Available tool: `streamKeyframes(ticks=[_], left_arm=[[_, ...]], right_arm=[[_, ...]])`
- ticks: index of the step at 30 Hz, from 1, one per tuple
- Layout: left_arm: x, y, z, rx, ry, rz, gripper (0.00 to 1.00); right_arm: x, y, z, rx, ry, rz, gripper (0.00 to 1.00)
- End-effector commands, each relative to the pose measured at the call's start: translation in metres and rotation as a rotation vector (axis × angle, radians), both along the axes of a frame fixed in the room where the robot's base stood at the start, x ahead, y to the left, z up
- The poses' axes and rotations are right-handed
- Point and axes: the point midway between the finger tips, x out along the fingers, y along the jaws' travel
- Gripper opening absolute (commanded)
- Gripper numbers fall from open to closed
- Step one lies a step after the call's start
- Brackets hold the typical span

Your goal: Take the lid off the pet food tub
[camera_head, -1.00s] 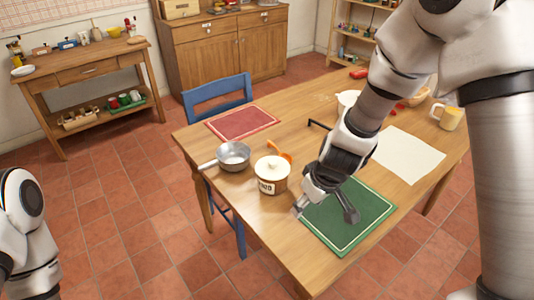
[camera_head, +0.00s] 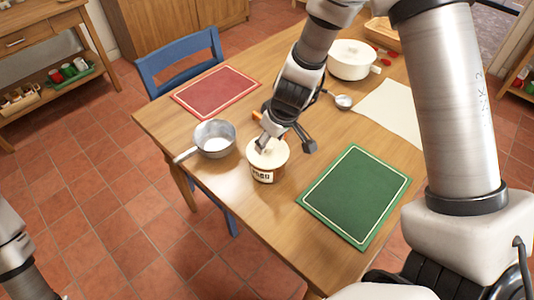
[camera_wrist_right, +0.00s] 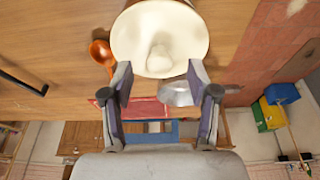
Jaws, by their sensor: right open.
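The pet food tub (camera_head: 264,175) is a brown tub with a dark-lettered label, standing on the wooden table. Its cream lid (camera_head: 277,159) is on top, partly hidden by my right gripper. In the right wrist view the round lid (camera_wrist_right: 128,38) and its knob (camera_wrist_right: 159,58) show from above. My right gripper (camera_head: 283,146) is open above the tub. In the wrist view its fingertips (camera_wrist_right: 160,74) are spread on either side of the knob's near end, and I see no contact. My left arm shows at the lower left, but its gripper is out of view.
A metal saucepan (camera_head: 215,139) stands close left of the tub. An orange spoon (camera_wrist_right: 102,52) lies beside the tub. A green mat (camera_head: 355,195) is to the right, a red mat (camera_head: 216,90) behind. A white pot (camera_head: 352,60) and a ladle (camera_head: 343,101) are farther back.

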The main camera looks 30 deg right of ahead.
Motion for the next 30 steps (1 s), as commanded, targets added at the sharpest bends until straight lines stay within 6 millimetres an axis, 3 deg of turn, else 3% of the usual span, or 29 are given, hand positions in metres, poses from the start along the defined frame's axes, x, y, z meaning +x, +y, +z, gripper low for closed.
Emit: streamKeyframes(ticks=[1, 2, 9, 10, 14, 30], left_arm=[[0.000, 0.000, -0.015, 0.000, 0.000, 0.000, 0.40], [0.000, 0.000, -0.016, 0.000, 0.000, 0.000, 0.40], [0.000, 0.000, -0.013, 0.000, -0.001, 0.000, 0.40], [0.000, 0.000, -0.013, 0.000, -0.001, 0.000, 0.40], [0.000, 0.000, -0.013, 0.000, 0.000, 0.000, 0.40], [0.000, 0.000, -0.004, 0.000, 0.000, 0.000, 0.40]], right_arm=[[0.002, 0.001, -0.016, -0.001, 0.000, 0.000, 0.60], [0.003, 0.001, -0.018, -0.001, 0.000, 0.001, 0.60], [0.004, 0.002, -0.015, -0.001, 0.000, 0.000, 0.60], [0.004, 0.002, -0.015, -0.001, 0.000, 0.000, 0.53], [0.004, 0.002, -0.015, 0.000, 0.000, 0.000, 0.07], [0.005, 0.002, -0.007, -0.001, 0.001, 0.002, 0.06]])
